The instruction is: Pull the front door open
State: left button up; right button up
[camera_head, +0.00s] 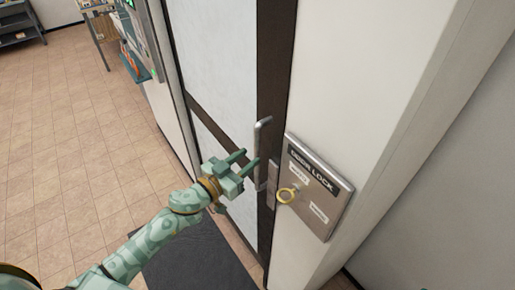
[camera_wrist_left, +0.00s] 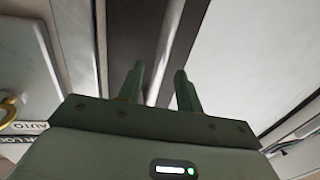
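The front door has pale panels (camera_head: 215,50) in a dark frame (camera_head: 275,70) and stands against the white wall, seemingly closed. A grey metal bar handle (camera_head: 261,150) runs upright on the dark frame. My left gripper (camera_head: 249,159) is open and empty, its two fingers pointing at the handle from the left. In the left wrist view, its fingers (camera_wrist_left: 160,76) are spread, with the handle (camera_wrist_left: 159,78) showing between and beyond them. I cannot tell whether they touch it. My right gripper is not in view.
A door lock panel (camera_head: 325,205) with a yellow ring (camera_head: 287,195) is on the wall right of the handle. A dark mat (camera_head: 195,262) lies below my left arm. The tiled floor (camera_head: 75,130) at left is mostly clear, with a grey shelf (camera_head: 18,25) at the far left.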

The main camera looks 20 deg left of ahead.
aim_at(255, 153)
pick_arm(q)
jog(key=x, duration=0.5)
grip_shut()
jog(key=shift+a, duration=0.15)
